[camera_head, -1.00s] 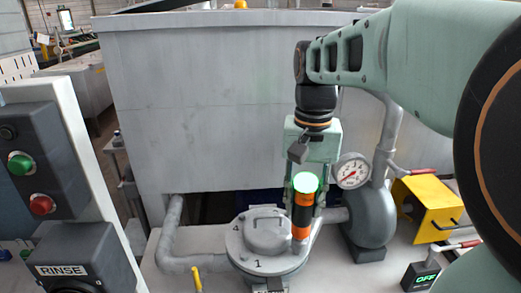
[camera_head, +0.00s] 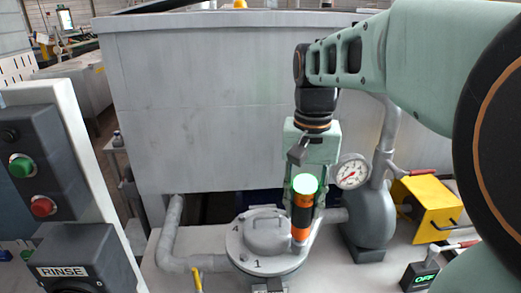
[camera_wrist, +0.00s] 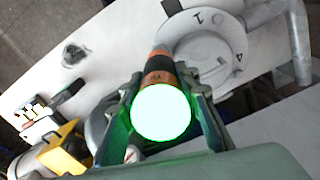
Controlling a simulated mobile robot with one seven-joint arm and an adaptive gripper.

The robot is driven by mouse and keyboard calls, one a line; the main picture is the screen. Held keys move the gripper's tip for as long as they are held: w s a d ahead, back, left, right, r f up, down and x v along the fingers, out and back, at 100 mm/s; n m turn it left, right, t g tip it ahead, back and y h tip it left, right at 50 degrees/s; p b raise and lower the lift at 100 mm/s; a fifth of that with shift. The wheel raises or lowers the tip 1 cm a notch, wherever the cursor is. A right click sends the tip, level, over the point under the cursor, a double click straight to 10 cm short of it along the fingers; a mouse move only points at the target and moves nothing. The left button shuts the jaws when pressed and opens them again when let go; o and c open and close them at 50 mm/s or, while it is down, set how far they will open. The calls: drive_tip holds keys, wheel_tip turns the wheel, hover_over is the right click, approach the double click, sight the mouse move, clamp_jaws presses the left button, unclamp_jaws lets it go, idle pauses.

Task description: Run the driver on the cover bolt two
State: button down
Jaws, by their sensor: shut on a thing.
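My gripper (camera_head: 306,195) is shut on the driver (camera_head: 302,212), an orange and black cylinder with a green glowing top. The driver stands upright, its lower end at the right rim of the round grey cover (camera_head: 258,262). The cover has a raised handle and the numbers 4 and 1 showing on the left and front. In the wrist view the driver (camera_wrist: 158,72) sits between both fingers and its glowing end fills the middle. The cover (camera_wrist: 205,45) is beyond it, with 1 and 4 readable. Bolt two is hidden behind the driver or gripper; I cannot tell its contact with the tip.
A pressure gauge (camera_head: 350,171) and grey pump body (camera_head: 370,222) stand close right of my gripper. A yellow box (camera_head: 428,208) and an OFF switch box (camera_head: 421,278) are farther right. A RINSE panel (camera_head: 75,262) stands left. A tall grey tank wall (camera_head: 220,110) rises behind.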

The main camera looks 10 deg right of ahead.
drive_tip(key=shift+f+b, duration=0.3)
drive_tip(key=shift+f, duration=0.65)
idle(2.0)
idle(0.5)
drive_tip(key=shift+r+p, duration=1.75)
drive_tip(key=shift+r, duration=0.1)
